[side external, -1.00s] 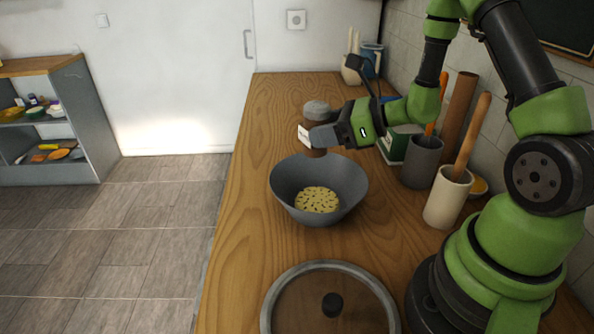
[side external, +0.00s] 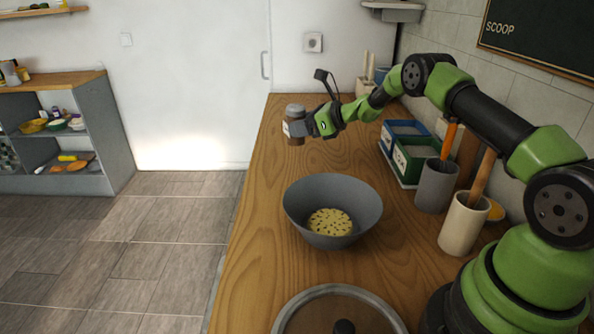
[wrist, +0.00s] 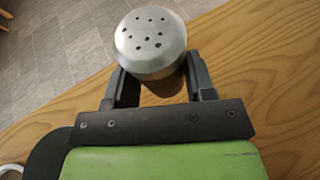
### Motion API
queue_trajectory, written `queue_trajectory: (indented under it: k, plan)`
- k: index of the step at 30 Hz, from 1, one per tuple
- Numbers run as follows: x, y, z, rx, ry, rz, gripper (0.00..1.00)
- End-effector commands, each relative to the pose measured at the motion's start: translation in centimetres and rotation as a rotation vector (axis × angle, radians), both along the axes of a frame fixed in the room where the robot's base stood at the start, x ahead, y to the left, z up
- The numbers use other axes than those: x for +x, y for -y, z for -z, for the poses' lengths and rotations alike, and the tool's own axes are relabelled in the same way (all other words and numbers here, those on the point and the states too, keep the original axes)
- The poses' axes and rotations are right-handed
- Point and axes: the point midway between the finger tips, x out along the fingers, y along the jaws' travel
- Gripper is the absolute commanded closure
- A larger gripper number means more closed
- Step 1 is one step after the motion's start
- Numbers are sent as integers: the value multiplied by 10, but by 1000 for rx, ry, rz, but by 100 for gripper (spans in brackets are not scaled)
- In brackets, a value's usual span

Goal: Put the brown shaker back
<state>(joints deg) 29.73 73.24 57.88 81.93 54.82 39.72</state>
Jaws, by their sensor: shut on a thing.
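The brown shaker (side external: 296,132) has a grey metal lid and a pale label, and is upright. In the wrist view its perforated lid (wrist: 150,40) shows between my two fingers. My gripper (side external: 300,128) is shut on the shaker, near the left edge of the counter, beyond the bowl. I cannot tell whether the shaker's base touches the counter or is above it.
A grey bowl (side external: 300,205) with yellowish speckled contents stands on the wooden counter (side external: 255,270). Blue and green containers (side external: 412,158), a grey pot (side external: 437,187) and a cream pot (side external: 464,225) line the right side. A round lid (side external: 310,312) lies in front.

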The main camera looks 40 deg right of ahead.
Motion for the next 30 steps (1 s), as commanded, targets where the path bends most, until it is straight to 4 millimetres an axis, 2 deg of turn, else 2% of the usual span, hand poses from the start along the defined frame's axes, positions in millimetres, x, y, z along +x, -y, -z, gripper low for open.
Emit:
queue_trajectory:
  k: [6,11,18,21,30]
  plan:
    - [0,0,41,1,-1,2,75]
    - [0,0,56,0,0,1,75]
    - [0,0,88,-1,0,1,75]
    - [0,0,94,0,0,1,75]
    - [0,0,95,-1,1,1,75]
